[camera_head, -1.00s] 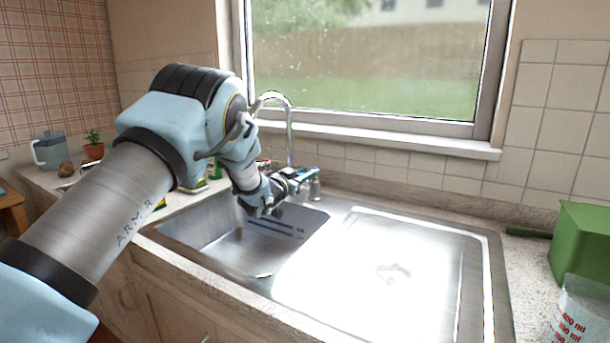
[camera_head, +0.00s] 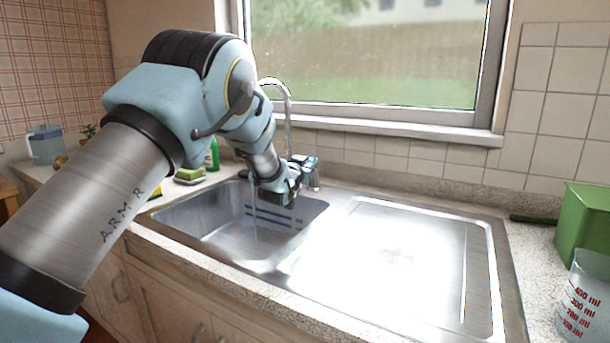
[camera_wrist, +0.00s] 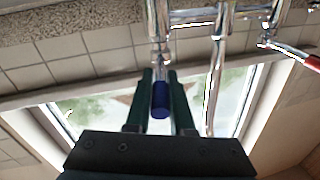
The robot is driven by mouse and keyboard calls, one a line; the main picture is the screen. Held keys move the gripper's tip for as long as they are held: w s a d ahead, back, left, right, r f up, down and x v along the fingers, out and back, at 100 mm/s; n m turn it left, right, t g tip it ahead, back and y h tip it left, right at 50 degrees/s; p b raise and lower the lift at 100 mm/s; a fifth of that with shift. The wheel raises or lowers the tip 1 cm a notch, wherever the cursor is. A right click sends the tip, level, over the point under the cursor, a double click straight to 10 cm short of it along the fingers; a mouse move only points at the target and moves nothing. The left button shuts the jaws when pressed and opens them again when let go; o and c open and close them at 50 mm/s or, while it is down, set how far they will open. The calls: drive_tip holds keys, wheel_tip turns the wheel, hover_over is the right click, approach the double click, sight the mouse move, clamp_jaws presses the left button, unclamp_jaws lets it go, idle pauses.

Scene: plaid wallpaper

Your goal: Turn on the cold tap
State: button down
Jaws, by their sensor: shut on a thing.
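The mixer tap has a tall chrome spout (camera_head: 289,115) behind the sink, and it also shows in the wrist view (camera_wrist: 216,75). The cold tap's blue handle (camera_wrist: 160,101) sits between the two fingers of my gripper (camera_wrist: 161,78), which is shut on it. In the head view my gripper (camera_head: 296,188) is at the tap body, and the handle is hidden there. A thin stream of water (camera_head: 254,215) falls into the sink basin (camera_head: 225,235). The hot tap's red handle (camera_wrist: 312,63) is off to the right in the wrist view.
A drainboard (camera_head: 390,270) fills the sink's right side and is clear. A green box (camera_head: 585,225) and a measuring beaker (camera_head: 583,300) stand at the right. A sponge (camera_head: 189,175) and a green bottle (camera_head: 213,155) are on the left counter. A window is behind the tap.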

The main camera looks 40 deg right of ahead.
drive_tip(key=shift+s+d+r+n+t+y+b, duration=0.1)
drive_tip(key=shift+s+d+n+t+y+b, duration=0.1)
drive_tip(key=shift+n+t+y+b, duration=0.25)
drive_tip(key=shift+s+d+n+t+y+b, duration=0.1)
drive_tip(key=shift+s+n+t+y+b, duration=0.15)
drive_tip(key=shift+n+t+b, duration=0.4)
drive_tip(key=c, duration=0.8)
unclamp_jaws()
drive_tip(key=shift+a, duration=0.1)
drive_tip(key=b+v, duration=0.2)
drive_tip(key=v, duration=0.8)
drive_tip(key=shift+s+a, duration=0.2)
drive_tip(key=shift+s, duration=0.1)
